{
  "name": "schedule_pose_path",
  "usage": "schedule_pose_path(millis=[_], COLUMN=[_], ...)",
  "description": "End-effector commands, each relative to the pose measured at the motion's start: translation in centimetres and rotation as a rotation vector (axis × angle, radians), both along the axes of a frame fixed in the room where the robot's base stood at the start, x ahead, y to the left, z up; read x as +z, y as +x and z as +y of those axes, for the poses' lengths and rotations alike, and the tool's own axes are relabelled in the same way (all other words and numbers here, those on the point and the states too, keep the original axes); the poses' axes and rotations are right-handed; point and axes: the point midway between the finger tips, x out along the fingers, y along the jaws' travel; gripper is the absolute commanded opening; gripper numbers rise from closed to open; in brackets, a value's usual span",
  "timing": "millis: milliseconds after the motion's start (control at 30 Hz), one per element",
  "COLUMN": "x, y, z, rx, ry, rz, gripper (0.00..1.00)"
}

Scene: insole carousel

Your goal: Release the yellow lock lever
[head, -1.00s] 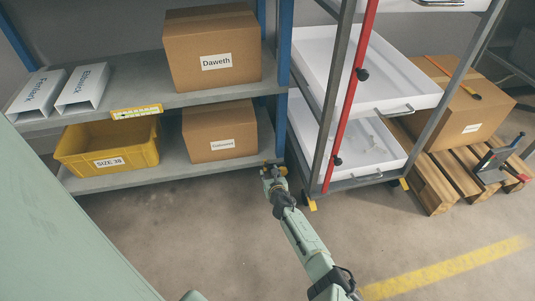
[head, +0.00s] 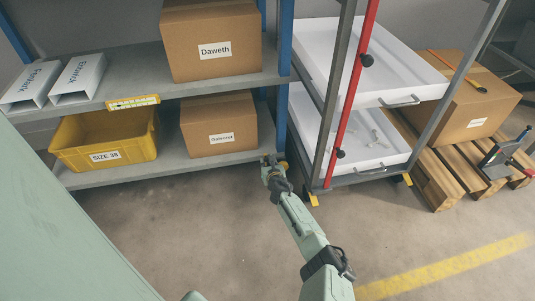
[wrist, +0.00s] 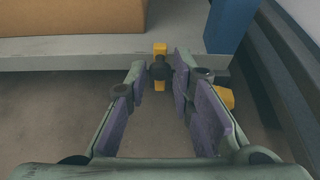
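In the wrist view a yellow lever (wrist: 160,84) with a dark round hub stands upright just beyond my fingertips, in front of the shelf edge. My gripper (wrist: 159,72) is open, with its two purple-padded fingers apart on either side of the line to this lever. No contact shows. A second yellow piece (wrist: 226,97) lies to the right, partly behind the right finger. In the head view my gripper (head: 271,161) is low, by the shelf corner and left of the cart. Yellow shows beside it, too small to make out clearly. Another yellow piece (head: 313,200) sits at the cart's lower front corner.
The cart (head: 362,178) has white trays (head: 375,75) and a red upright bar (head: 354,85). The grey shelf (head: 120,176) with a blue post (head: 281,100) is close at left, holding boxes and a yellow bin (head: 105,155). A pallet (head: 440,185) stands right. The front floor is clear.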

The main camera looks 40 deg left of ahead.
Motion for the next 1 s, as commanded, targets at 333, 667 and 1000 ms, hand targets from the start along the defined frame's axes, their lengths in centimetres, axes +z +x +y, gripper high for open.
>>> schedule_pose_path(millis=[333, 667, 1000], x=[-0.01, -0.02, -0.03], y=[-0.01, -0.01, -0.14], z=[-0.01, -0.02, 0.09], rx=[0.0, 0.0, 0.0], ry=[0.0, 0.0, -0.01], rz=[0.0, 0.0, -0.012], gripper=[0.0, 0.0, 0.0])
